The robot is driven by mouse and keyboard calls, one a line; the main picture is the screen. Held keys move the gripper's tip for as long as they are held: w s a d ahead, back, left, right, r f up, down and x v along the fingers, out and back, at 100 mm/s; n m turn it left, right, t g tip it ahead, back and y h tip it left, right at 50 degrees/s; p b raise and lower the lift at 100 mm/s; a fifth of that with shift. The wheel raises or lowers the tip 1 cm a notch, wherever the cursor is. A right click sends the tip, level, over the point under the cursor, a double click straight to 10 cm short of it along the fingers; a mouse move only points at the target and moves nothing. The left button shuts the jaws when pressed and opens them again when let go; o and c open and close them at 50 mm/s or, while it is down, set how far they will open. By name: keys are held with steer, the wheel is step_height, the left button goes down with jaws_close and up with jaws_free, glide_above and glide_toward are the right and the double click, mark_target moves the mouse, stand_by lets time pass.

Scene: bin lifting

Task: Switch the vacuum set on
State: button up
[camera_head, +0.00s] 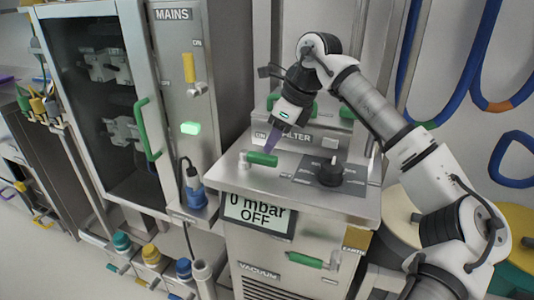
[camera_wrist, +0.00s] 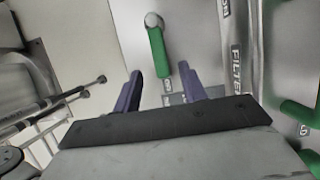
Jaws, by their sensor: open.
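The vacuum set (camera_head: 290,235) is a steel cabinet with a screen (camera_head: 258,215) reading "0 mbar OFF". On its top are a green-handled lever (camera_head: 262,158) and a black knob (camera_head: 330,172) on a dark plate. My gripper (camera_head: 271,143) is open and empty, its purple fingers pointing down close above the green lever. In the wrist view, the green lever (camera_wrist: 157,52) lies ahead of and between the fingertips of my gripper (camera_wrist: 158,76). I cannot tell whether they touch it. A lower green handle (camera_head: 306,260) is on the cabinet's front.
A MAINS panel (camera_head: 174,60) with a yellow lever (camera_head: 189,68) and a lit green lamp (camera_head: 190,128) stands left, beside a glass-doored cabinet (camera_head: 100,80). A blue plug (camera_head: 194,188) with a cable is near the vacuum set. Blue hoses (camera_head: 435,90) hang at right.

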mark_target(266, 156)
steer(key=x, duration=0.5)
steer(key=shift+a+f, duration=0.1)
steer(key=shift+a, duration=0.05)
jaws_close()
